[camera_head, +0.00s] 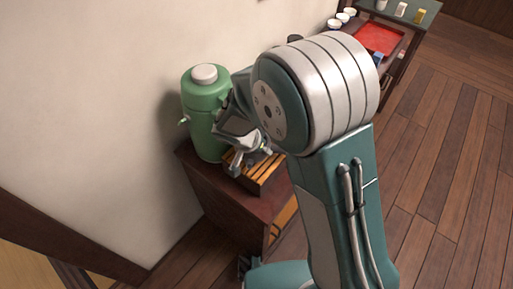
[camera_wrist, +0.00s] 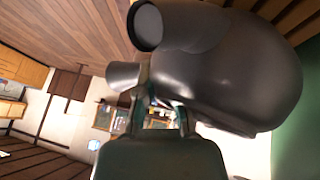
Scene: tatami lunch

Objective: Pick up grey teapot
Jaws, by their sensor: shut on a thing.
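The grey teapot (camera_wrist: 235,70) fills the upper right of the wrist view, dark and smooth, with a round-ended part and a short stub sticking out on its left side. My gripper (camera_wrist: 160,98) is shut on the teapot at this near side; the exact grip point is partly hidden by the fingers. In the head view my gripper (camera_head: 247,150) is low over the slatted wooden tray, in front of the green dispenser. The teapot cannot be clearly told apart from my gripper there, and whether it touches the tray cannot be told.
The green dispenser (camera_head: 205,112) with a pale lid and a tap stands close on the left, against the wall. The slatted tray (camera_head: 264,170) sits on a dark wooden cabinet (camera_head: 262,205). A red tray (camera_head: 380,39) and small cups lie on a far table. The floor at right is clear.

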